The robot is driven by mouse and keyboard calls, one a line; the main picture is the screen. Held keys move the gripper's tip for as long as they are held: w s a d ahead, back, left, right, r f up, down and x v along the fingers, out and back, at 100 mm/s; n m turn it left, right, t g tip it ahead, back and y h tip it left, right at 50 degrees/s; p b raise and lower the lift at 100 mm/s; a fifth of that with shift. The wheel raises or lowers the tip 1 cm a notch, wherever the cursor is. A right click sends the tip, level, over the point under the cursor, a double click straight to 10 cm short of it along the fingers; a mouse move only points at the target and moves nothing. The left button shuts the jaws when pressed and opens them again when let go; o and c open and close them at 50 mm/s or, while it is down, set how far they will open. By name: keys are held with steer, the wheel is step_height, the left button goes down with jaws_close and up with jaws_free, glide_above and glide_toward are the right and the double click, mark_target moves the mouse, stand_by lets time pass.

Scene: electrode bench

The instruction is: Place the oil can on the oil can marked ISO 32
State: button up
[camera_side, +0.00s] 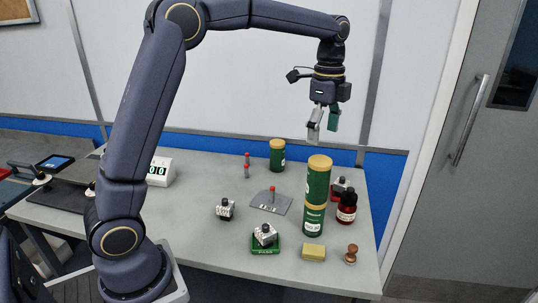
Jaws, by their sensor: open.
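Two green oil cans with gold lids stand stacked at the right of the table: the upper can (317,187) appears to rest upright on the lower can (314,215). Each shows a white label, too small to read, so I cannot tell which is marked ISO 32. A third green can (277,158) with a gold lid stands alone further back. My gripper (323,135) is open and empty, pointing down above the stack, with a visible gap between its fingertips and the upper lid.
A dark red bottle (347,207) stands close right of the stack, with a small block device (340,185) behind it. A yellow block (313,252), a wooden stamp (351,254) and a device on a green base (265,243) lie in front. A grey plate (270,204) is left.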

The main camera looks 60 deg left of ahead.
steer(key=shift+r, duration=0.55)
steer(key=s+r+n+t, duration=0.35)
steer(key=s+n, duration=0.35)
steer(key=s, duration=0.6)
steer(key=s+f+n+t, duration=0.1)
steer(key=s+f+n, duration=0.1)
steer(key=s, duration=0.4)
steer(key=s+f+n+t, duration=0.1)
steer(key=s+f+n, duration=0.2)
steer(key=s+n, duration=0.2)
steer(key=shift+s+d+f, duration=0.3)
steer(key=shift+s+d, duration=0.15)
steer(key=shift+s, duration=0.05)
